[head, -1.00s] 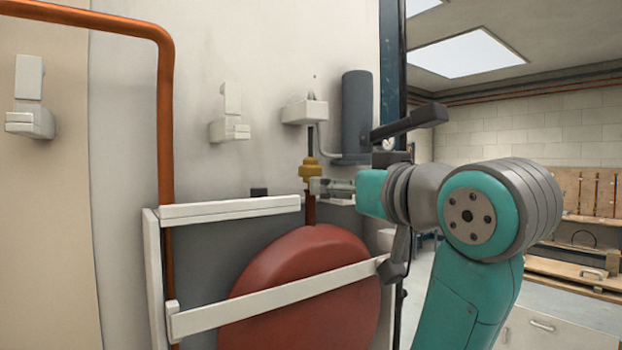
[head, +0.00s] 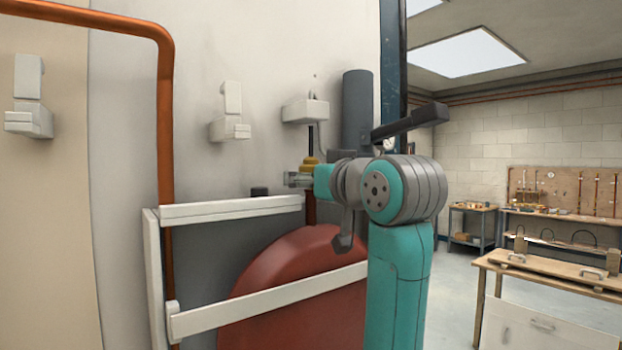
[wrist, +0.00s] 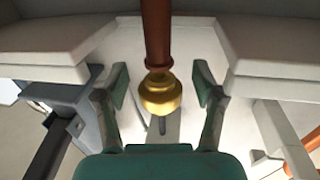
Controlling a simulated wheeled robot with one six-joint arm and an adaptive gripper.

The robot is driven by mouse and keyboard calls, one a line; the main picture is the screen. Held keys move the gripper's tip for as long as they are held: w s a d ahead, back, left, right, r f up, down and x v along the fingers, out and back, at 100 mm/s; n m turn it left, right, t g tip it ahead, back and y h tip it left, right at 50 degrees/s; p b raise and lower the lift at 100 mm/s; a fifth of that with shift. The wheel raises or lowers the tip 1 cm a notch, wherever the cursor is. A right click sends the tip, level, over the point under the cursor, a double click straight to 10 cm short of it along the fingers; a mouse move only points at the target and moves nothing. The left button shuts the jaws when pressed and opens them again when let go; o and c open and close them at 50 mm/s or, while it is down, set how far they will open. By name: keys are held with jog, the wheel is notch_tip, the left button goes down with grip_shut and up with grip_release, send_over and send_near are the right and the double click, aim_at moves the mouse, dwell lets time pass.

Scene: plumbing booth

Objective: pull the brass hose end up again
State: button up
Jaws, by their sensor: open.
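The brass hose end (head: 310,163) sits on top of a red-brown hose (head: 310,210), under a small white wall box (head: 305,111) with a dark rod between them. My gripper (head: 299,180) is open at the height of the brass piece's lower part and hides some of it. In the wrist view, the brass hose end (wrist: 160,93) and the red-brown hose (wrist: 157,35) show between the two spread fingers of my gripper (wrist: 162,82). A gap shows on each side of the brass, so neither finger appears to touch it.
A red round tank (head: 290,275) stands behind a white frame rail (head: 250,305) below. A grey cylinder (head: 357,105) is on the wall close to my arm. A copper pipe (head: 165,150) runs down the left. Workbenches (head: 560,275) stand far right.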

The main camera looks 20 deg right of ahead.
grip_shut()
jog(key=shift+r, duration=3.05)
grip_release()
jog(key=s+d, duration=0.2)
jog(key=s, duration=0.9)
jog(key=shift+s, duration=0.4)
